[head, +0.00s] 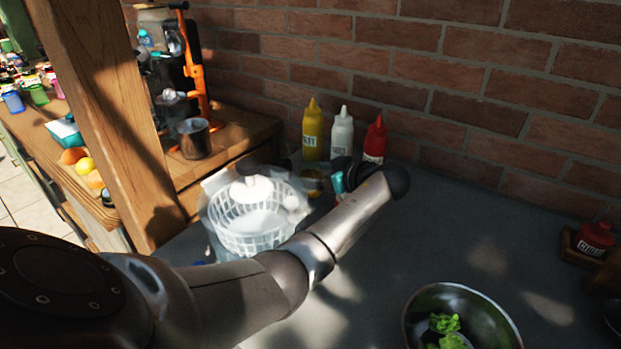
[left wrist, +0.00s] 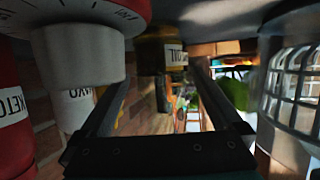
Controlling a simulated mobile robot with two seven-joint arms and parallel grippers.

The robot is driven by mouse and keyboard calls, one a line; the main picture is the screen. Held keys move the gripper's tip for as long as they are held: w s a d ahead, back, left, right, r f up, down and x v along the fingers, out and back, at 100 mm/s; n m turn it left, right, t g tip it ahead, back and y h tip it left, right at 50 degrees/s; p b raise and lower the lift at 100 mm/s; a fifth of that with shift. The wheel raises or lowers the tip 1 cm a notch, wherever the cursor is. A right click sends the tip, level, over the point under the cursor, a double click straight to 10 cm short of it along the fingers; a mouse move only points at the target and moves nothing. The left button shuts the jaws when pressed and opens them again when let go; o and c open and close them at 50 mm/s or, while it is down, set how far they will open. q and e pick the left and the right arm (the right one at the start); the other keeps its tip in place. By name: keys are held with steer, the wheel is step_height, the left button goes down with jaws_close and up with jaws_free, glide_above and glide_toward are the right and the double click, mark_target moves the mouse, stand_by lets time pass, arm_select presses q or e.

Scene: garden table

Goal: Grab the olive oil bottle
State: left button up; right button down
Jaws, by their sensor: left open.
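The olive oil bottle (left wrist: 160,52), dark with a yellowish band and a white label reading OIL, hangs in from the top of the left wrist view. In the head view only a small amber part of it (head: 312,183) shows, between the basket and my wrist. My left gripper (left wrist: 160,82) is open, its two dark fingers reaching toward the bottle, which appears in line with the gap between them. I cannot tell whether the fingers touch it. In the head view my arm hides most of the gripper. My right gripper is not in view.
Yellow (head: 312,130), white (head: 342,134) and red (head: 375,140) squeeze bottles stand by the brick wall, close to the gripper. A metal bowl of greens (head: 460,292) stands front right. The counter's right middle is clear.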

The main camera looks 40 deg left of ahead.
arm_select(q)
jaws_close()
stand_by(0.8)
